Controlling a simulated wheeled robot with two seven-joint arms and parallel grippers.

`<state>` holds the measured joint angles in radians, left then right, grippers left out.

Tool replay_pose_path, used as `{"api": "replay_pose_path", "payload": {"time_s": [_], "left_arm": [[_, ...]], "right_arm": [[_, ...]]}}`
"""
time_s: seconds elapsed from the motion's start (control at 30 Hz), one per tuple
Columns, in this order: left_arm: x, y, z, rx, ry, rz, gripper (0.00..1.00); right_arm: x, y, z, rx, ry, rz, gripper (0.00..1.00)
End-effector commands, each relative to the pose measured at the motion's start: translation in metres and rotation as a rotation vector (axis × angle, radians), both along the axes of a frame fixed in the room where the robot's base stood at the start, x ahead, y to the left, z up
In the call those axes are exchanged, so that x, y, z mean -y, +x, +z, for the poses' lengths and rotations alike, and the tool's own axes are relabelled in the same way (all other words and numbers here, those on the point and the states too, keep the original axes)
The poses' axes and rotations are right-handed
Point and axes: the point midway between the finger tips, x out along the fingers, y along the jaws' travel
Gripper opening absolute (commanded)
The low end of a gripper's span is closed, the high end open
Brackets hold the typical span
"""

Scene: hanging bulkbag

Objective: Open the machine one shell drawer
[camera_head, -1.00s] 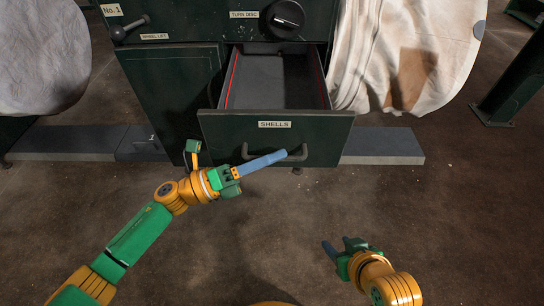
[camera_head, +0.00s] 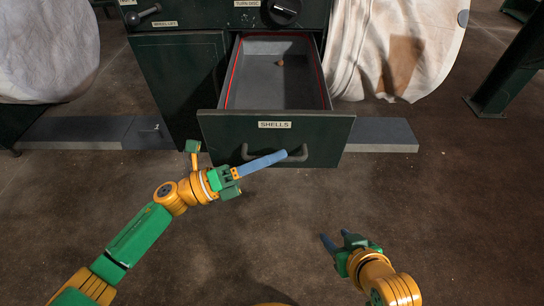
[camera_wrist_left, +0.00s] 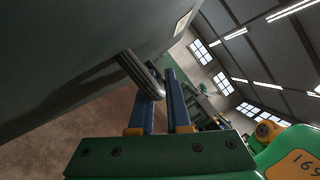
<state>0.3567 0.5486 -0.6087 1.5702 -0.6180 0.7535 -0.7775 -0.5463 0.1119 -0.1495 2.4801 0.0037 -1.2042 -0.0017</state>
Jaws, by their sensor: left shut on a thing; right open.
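The dark green drawer labelled SHELLS (camera_head: 220,125) stands pulled out of the machine (camera_head: 180,75), with its grey inside and red side edges showing. A small brown item (camera_head: 280,62) lies toward the back of it. My left gripper (camera_head: 282,155) is shut on the drawer's bar handle (camera_head: 298,156). In the left wrist view the handle (camera_wrist_left: 140,75) runs between the blue fingers (camera_wrist_left: 162,95). The fingers partly cover the handle in the head view. My right gripper (camera_head: 338,240) is open and empty above the floor, at lower right, apart from the drawer.
A black knob (camera_head: 284,11) and a lever (camera_head: 142,17) sit on the machine's front above the drawer. Pale bulk bags (camera_head: 400,45) hang on both sides. A grey floor beam (camera_head: 75,133) runs along the base. The brown floor (camera_head: 270,230) in front is clear.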

Motion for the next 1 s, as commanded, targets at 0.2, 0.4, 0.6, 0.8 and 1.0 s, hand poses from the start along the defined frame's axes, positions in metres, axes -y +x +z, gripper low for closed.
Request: {"api": "replay_pose_path", "payload": {"time_s": [0.2,0.4,0.6,0.8,1.0], "left_arm": [[0.0,0.0,0.0,-0.001,0.0,0.0,0.45],[0.0,0.0,0.0,0.0,0.0,0.0,0.45],[-0.029,-0.009,-0.008,-0.005,0.003,0.003,0.45],[-0.061,-0.021,-0.015,-0.003,0.002,0.001,0.45],[-0.066,-0.023,-0.015,0.0,-0.001,0.001,0.45]], "right_arm": [[0.0,0.0,0.0,0.0,0.0,0.0,0.5],[0.0,0.0,0.0,0.0,0.0,0.0,0.5],[0.001,-0.002,-0.001,-0.015,-0.003,-0.002,0.5],[0.002,-0.005,-0.003,-0.029,-0.006,-0.002,0.5],[0.002,-0.004,-0.003,-0.025,-0.006,-0.002,0.5]]}}
